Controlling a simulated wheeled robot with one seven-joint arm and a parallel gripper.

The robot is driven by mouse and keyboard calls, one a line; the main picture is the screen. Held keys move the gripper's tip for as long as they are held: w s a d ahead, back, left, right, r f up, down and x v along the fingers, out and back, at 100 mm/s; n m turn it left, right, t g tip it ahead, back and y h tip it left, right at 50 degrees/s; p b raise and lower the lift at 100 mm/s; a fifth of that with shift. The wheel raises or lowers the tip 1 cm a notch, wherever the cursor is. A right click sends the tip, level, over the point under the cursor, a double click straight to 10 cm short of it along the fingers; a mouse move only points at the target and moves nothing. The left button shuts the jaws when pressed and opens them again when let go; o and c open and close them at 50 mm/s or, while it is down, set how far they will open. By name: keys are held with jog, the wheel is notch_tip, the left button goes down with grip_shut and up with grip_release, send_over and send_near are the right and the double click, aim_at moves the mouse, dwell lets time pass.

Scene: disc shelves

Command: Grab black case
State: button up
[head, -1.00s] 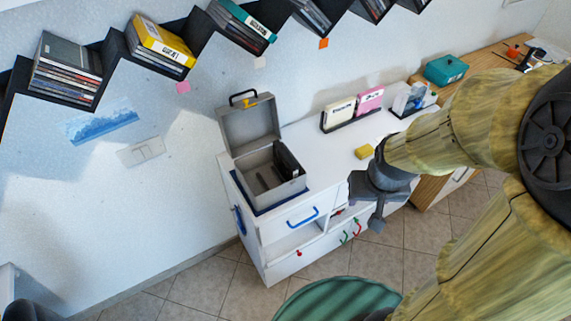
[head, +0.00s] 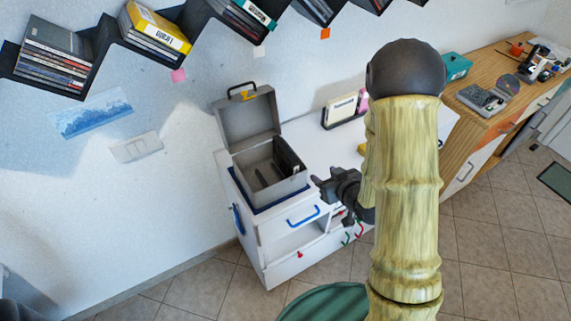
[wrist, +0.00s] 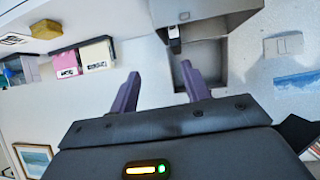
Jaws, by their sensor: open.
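A dark, thin case (head: 286,157) stands upright inside an open grey box (head: 251,180), against its right side. It looks like the black case. In the wrist view a dark piece (wrist: 174,38) shows in the box (wrist: 204,52), beyond my fingers. The box sits on the white cabinet with its lid raised at the back. My gripper (head: 322,188) is to the right of the box, near its front right corner, apart from it. In the wrist view its fingers (wrist: 160,72) are spread with nothing between them.
The white cabinet (head: 258,232) has a blue handle below the box. Holders with white and pink cases (head: 341,108) stand behind my arm on the cabinet top. Dark zigzag shelves (head: 100,62) with discs hang on the wall. A wooden desk (head: 462,128) is at right.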

aim_at(296, 162)
jog(key=shift+s+a+f+t+y, duration=0.15)
jog(key=shift+a+f+t+y, duration=0.3)
jog(key=shift+a+y, duration=0.45)
jog(key=p+x, duration=0.3)
jog(key=x, duration=0.9)
jog(key=shift+a+f, duration=0.1)
jog(key=shift+f, duration=0.05)
jog(key=shift+a, duration=0.1)
